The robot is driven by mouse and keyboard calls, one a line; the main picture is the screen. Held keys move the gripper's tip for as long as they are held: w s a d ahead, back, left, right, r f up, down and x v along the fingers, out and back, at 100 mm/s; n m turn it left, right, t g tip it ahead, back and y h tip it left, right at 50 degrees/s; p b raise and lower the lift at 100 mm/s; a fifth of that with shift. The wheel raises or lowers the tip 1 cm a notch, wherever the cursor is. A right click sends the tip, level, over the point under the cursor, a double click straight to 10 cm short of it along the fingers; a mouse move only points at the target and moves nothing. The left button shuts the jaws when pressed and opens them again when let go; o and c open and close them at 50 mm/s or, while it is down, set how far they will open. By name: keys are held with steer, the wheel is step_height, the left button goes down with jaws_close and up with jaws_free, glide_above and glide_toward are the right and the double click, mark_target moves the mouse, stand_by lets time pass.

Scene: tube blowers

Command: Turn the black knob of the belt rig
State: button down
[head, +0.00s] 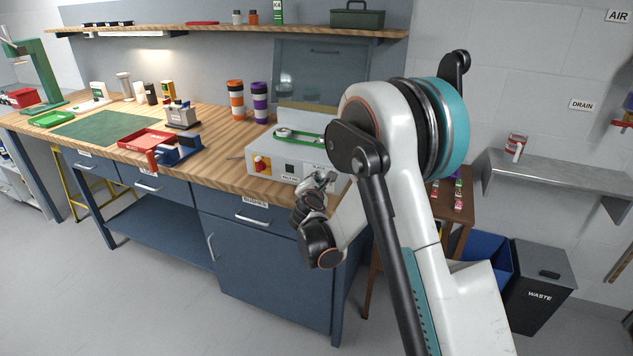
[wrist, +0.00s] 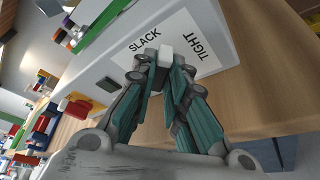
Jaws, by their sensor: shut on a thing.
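The belt rig (head: 318,158) is a pale box near the front edge of the workbench, with a green belt (head: 300,136) on top. In the wrist view its front face (wrist: 118,62) carries a white plate (wrist: 188,28) marked SLACK and TIGHT. My gripper (head: 322,182) is at the right end of that face. In the wrist view its fingertips (wrist: 152,62) are closed together at the plate, between and below the two words. The black knob lies at the fingertips, mostly hidden by them. A small pale block (wrist: 165,53) shows at the tips; I cannot tell what it is.
A red button (head: 262,163) on yellow and a dark square (head: 288,168) sit left on the rig's face. A waste bin (head: 543,285) stands right.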

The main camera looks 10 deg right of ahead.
steer(key=n, duration=0.1)
steer(key=n+g+h, duration=0.1)
steer(key=a+n+g+p, duration=0.1)
steer(key=n, duration=0.1)
steer(key=shift+w+r+h, duration=0.25)
steer(key=shift+r+h, duration=0.05)
steer(key=shift+r, duration=0.05)
steer(key=shift+w+a+n+g+h, duration=0.15)
steer(key=shift+n+g+h, duration=0.25)
steer(key=shift+n, duration=0.35)
steer(key=shift+w+a+n+g+h, duration=0.1)
steer(key=shift+n+g+h, duration=0.3)
steer(key=shift+n, duration=0.35)
steer(key=c, duration=1.6)
jaws_free()
steer(key=shift+r, duration=0.1)
steer(key=v, duration=1.2)
steer(key=shift+a, duration=0.1)
